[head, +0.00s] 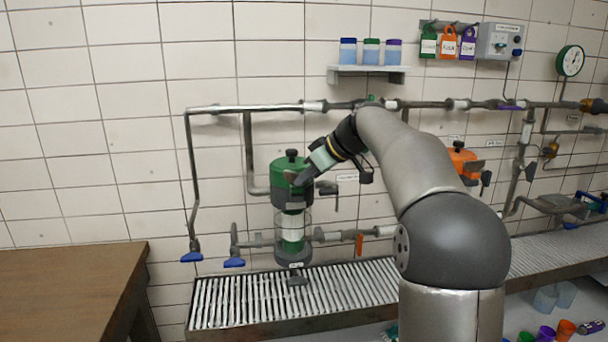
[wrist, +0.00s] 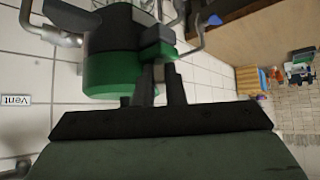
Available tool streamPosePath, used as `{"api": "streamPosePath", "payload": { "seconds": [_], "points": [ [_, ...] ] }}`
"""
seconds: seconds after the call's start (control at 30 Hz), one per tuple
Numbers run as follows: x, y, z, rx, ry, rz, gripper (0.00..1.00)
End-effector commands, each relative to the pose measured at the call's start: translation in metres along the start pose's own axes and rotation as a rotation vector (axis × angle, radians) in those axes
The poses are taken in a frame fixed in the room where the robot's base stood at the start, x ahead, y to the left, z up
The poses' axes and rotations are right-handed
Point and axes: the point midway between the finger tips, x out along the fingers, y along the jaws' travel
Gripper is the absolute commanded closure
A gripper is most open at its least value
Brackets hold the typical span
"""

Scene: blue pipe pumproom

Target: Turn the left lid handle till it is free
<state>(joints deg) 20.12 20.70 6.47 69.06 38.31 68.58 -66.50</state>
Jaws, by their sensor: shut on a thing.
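The green-lidded housing (head: 292,200) hangs on the pipework left of centre in the head view. Its green and black body also fills the upper left of the wrist view (wrist: 108,72). The left lid handle (head: 290,175), a small dark grey piece, sits at the front of the lid. In the wrist view, a dark handle block (wrist: 155,34) stands out from the housing's side. My gripper (head: 304,176) reaches in from the right at the lid. Its fingers (wrist: 160,82) are shut on the handle; the exact contact is partly hidden.
Another dark handle (head: 327,188) sticks out to the right of the green housing. A clear cylinder (head: 292,232) is below it, above a slatted drain bench (head: 300,298). An orange housing (head: 462,160) is partly behind my arm. A wooden table (head: 65,285) stands at the left.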

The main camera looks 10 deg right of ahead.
Motion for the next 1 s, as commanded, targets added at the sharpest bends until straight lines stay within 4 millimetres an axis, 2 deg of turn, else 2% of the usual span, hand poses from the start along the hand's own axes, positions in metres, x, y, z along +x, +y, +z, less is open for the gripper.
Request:
{"api": "streamPosePath", "payload": {
  "seconds": [0.5, 1.0],
  "points": [
    [-0.001, 0.012, -0.003, -0.293, -0.004, -0.301, 1.00],
    [0.004, 0.015, -0.001, -0.395, -0.006, -0.399, 1.00]
  ]
}}
